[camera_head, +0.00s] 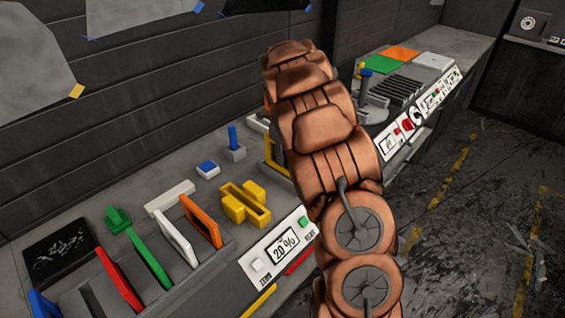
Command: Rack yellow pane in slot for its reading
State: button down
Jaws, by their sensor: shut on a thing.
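A yellow piece (271,154), possibly the edge of the yellow pane, shows at the left side of my copper-coloured arm; most of it is hidden. My gripper is not visible, so its hold cannot be seen. A meter (283,245) on the bench front reads 20%, with a white button on its left and a green button on its right. A yellow slotted holder (245,203) stands behind the meter. A dark slotted rack (395,90) stands farther along the bench, with small labelled panels on its front, too small to read surely.
At the left, a stand holds blue (42,304), red (118,280), green (148,257), white (175,240) and orange (201,221) upright panes. A blue-topped block (208,169) and a blue post (233,137) stand near the wall. Green (384,65) and orange (402,53) flat squares lie beyond the rack.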

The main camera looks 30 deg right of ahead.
jog(key=shift+w+f, duration=0.1)
jog(key=shift+w, duration=0.25)
jog(key=shift+f+b, duration=0.4)
jog(key=shift+f, duration=1.25)
jog(key=shift+f, duration=0.2)
jog(key=c, duration=1.1)
grip_release()
jog(key=shift+c, duration=0.2)
jog(key=shift+r, duration=0.15)
